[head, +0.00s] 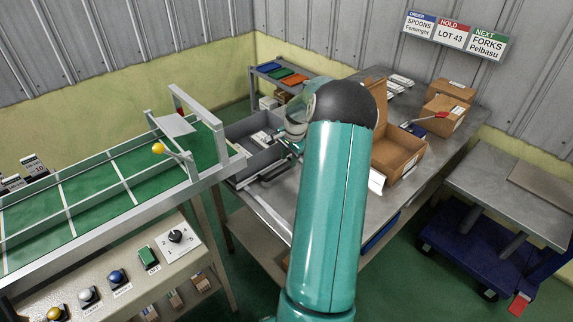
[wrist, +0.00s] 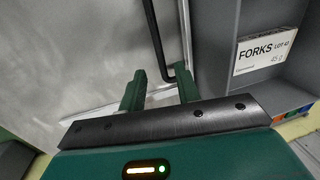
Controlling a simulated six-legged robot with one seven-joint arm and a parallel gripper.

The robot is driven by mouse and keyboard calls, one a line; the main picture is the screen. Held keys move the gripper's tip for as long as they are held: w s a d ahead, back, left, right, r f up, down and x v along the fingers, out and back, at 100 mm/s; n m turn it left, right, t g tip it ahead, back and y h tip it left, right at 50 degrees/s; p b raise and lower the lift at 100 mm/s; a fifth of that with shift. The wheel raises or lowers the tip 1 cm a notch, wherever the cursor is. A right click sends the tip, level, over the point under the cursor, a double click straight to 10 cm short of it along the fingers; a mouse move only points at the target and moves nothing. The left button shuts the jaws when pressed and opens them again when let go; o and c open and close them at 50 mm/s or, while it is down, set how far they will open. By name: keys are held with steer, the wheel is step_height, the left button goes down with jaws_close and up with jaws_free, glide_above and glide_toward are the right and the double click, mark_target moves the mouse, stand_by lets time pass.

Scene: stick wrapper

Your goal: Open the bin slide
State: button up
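In the wrist view, my gripper (wrist: 160,84) has its two green fingers apart. A black bent bar (wrist: 156,40), which looks like a handle, comes down from the top and its bend lies at the gap between the fingertips. I cannot tell whether the fingers touch it. Beside the bar is a pale metal rail and a flat grey metal surface (wrist: 70,60). A grey bin (wrist: 216,50) with a "FORKS" label (wrist: 266,50) stands at the right. In the head view, the grey bins (head: 238,130) are left of my arm, which hides part of them and most of my gripper.
A green conveyor (head: 90,185) with a control panel is at the left. A blue cart (head: 470,248) is at the far right. Coloured trays (head: 280,75) sit behind the bins.

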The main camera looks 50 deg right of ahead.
mark_target(287, 169)
steer(key=f, duration=0.2)
steer(key=w+f, duration=0.1)
steer(key=f, duration=0.1)
jaws_close()
